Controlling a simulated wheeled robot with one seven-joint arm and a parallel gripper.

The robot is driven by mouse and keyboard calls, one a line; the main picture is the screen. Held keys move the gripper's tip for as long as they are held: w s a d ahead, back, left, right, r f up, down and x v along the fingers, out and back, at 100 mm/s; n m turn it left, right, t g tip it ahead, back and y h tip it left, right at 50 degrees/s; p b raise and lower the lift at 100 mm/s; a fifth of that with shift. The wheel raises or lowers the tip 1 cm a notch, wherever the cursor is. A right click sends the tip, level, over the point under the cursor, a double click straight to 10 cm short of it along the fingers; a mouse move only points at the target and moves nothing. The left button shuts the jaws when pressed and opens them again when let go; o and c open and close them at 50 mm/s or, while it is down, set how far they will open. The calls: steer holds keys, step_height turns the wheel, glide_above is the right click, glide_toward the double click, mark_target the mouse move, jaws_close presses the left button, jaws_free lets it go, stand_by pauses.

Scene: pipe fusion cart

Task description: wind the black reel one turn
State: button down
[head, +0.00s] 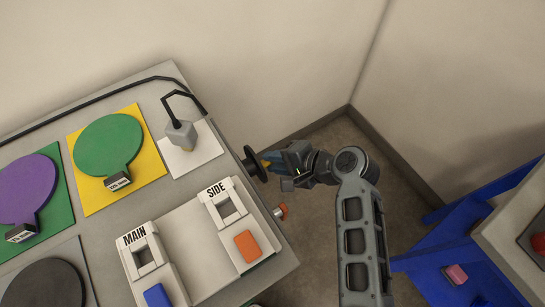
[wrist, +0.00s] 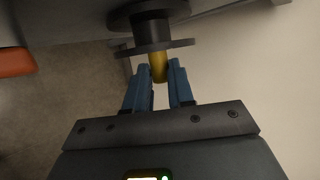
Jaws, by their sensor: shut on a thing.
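My gripper (head: 268,161) reaches the reel from the right. Its two blue fingers, seen in the wrist view (wrist: 159,68), are shut on the handle, one on each side. The handle's far end runs up to the reel's flange.
The grey cart (head: 285,262) carries MAIN (head: 135,237) and SIDE (head: 216,190) switch units. A grey fixture (head: 181,135) with a black hose stands behind. An orange-red knob (head: 281,210) juts from the cart's side. A blue stand (head: 440,256) is at right. Floor between is clear.

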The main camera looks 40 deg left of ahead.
step_height(320, 180, down, 8)
steer(key=d+n+g+y+b, duration=0.1)
steer(key=n+y+b, duration=0.6)
steer(key=b, duration=3.5)
steer(key=y, duration=0.7)
steer(key=shift+s+d+g+y, duration=0.25)
steer(key=shift+s+g+y, duration=0.05)
steer(key=shift+y, duration=0.1)
steer(key=c, duration=1)
jaws_free()
steer(key=shift+o, duration=0.2)
